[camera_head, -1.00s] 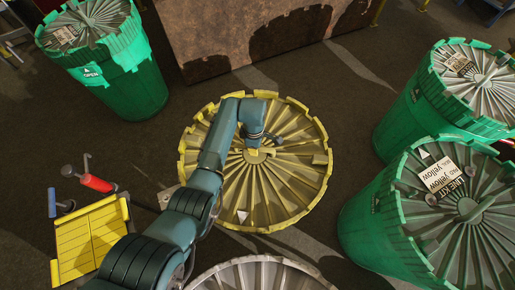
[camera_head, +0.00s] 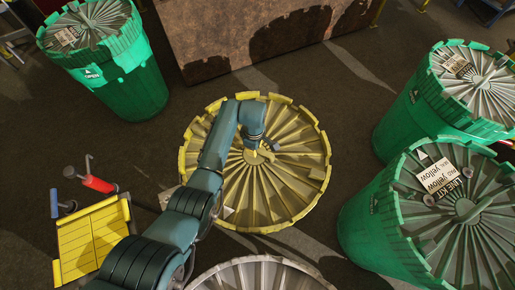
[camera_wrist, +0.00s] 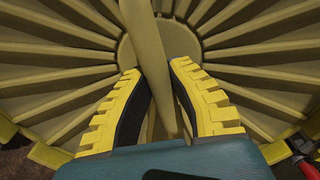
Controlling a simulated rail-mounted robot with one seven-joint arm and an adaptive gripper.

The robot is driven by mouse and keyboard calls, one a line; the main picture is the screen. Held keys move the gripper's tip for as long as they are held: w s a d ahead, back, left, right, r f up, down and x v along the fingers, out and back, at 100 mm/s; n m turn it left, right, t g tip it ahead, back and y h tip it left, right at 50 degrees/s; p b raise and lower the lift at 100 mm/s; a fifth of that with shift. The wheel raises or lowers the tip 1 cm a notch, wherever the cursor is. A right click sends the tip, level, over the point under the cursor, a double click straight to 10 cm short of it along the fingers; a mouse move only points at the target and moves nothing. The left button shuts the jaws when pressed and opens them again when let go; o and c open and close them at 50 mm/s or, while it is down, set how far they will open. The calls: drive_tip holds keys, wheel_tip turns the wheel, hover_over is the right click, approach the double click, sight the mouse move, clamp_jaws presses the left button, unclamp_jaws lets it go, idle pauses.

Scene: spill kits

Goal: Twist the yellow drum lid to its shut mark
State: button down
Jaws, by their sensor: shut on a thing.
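The yellow drum lid (camera_head: 285,190) is round and ribbed, with a toothed rim, and lies in the middle of the head view. A white triangle mark (camera_head: 228,210) shows near its lower left edge, close beside my arm. My gripper (camera_head: 260,150) is over the lid's hub. In the wrist view my gripper (camera_wrist: 157,73) has its two yellow-padded fingers shut on the lid's bar handle (camera_wrist: 149,35), one finger on each side. The ribbed lid (camera_wrist: 60,60) fills the wrist view behind them. My arm hides the lid's left part, and I cannot see a shut mark.
Green drums stand at the upper left (camera_head: 120,80), right (camera_head: 405,115) and lower right (camera_head: 375,225). A grey ribbed lid (camera_head: 262,276) is at the bottom edge. A yellow slatted platform (camera_head: 90,238) and a red cylinder (camera_head: 98,184) lie left. A rusty block (camera_head: 220,45) stands behind.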

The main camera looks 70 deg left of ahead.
drive_tip(key=shift+w+a+r, duration=0.2)
drive_tip(key=shift+r, duration=0.15)
drive_tip(key=shift+m, duration=1.1)
drive_tip(key=shift+m+p, duration=0.8)
drive_tip(key=shift+m, duration=0.7)
idle(0.4)
drive_tip(key=shift+f, duration=0.25)
drive_tip(key=c, duration=1.1)
unclamp_jaws()
drive_tip(key=shift+o, duration=0.3)
drive_tip(key=shift+s+f, duration=0.1)
drive_tip(key=shift+f, duration=0.05)
drive_tip(key=shift+d, duration=0.1)
